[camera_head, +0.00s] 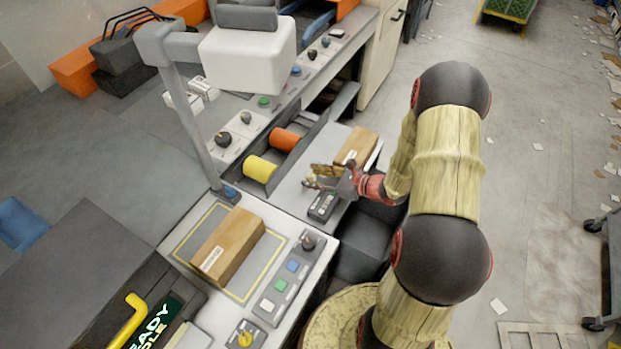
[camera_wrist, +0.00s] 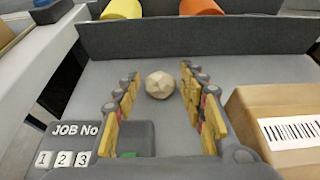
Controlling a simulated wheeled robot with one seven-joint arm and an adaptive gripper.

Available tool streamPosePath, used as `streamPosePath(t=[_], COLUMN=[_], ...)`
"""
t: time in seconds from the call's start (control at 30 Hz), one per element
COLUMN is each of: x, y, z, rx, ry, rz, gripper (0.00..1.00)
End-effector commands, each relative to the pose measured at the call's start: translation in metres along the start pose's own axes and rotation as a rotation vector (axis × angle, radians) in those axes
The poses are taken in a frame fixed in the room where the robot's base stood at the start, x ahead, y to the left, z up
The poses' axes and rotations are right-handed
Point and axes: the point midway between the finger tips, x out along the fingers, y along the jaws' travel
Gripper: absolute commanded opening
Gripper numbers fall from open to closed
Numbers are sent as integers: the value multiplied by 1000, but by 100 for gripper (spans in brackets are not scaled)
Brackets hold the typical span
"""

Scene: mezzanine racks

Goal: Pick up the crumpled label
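The crumpled label (camera_wrist: 160,85) is a small beige crumpled ball. In the wrist view it rests on the grey tray surface (camera_wrist: 240,72), in front of a dark upright wall. My gripper (camera_wrist: 158,92) is open, with its yellow-padded fingers on either side of the ball's near side. Gaps show between the ball and both rows of fingers, so I see no contact. In the head view my gripper (camera_head: 312,176) reaches left over the tray, and the label is too small or hidden there to make out clearly.
A cardboard box with a barcode (camera_wrist: 285,125) stands close on the right of my gripper; it also shows in the head view (camera_head: 356,146). A job number keypad (camera_head: 323,206) is at the near left. Yellow (camera_head: 260,168) and orange (camera_head: 285,139) rollers lie beyond the dark wall.

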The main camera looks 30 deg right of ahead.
Motion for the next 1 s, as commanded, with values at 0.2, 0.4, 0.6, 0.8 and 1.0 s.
streamPosePath(t=[0.2, 0.4, 0.6, 0.8, 1.0], x=[0, 0, -1, -6, -27], y=[0, 0, 0, 0, 2], z=[0, 0, 1, 14, 38], rx=[0, 0, 0, -2, -1], ry=[0, 0, 0, 0, 0], rz=[0, 0, 0, 0, -4], gripper=[27, 23, 23, 23, 23])
